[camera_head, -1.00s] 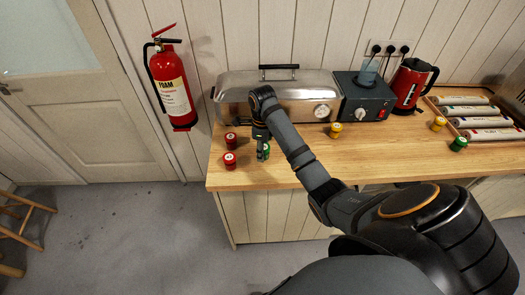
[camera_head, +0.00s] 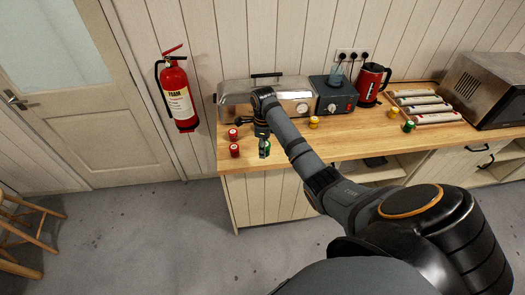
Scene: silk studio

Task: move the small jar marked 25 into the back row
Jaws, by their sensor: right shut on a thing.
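My right gripper (camera_head: 263,138) points down over the left part of the counter and is shut on a small green-lidded jar (camera_head: 265,150). The gripper hides part of the jar; I cannot tell whether it touches the wood. Two red-lidded jars, a rear one (camera_head: 233,134) and a front one (camera_head: 234,150), stand just left of it. A yellow-lidded jar (camera_head: 313,122) stands to the right, near the steel steamer. Another yellow jar (camera_head: 393,112) and a green jar (camera_head: 408,126) stand farther right. The number 25 is not readable on any jar. My left gripper is not in view.
A long steel steamer (camera_head: 235,107) stands behind the jars, with a dark appliance (camera_head: 336,94) and red kettle (camera_head: 370,82) beside it. A tray of white rolls (camera_head: 424,101) and a steel oven (camera_head: 487,88) are at right. The counter (camera_head: 350,142) is clear mid-front.

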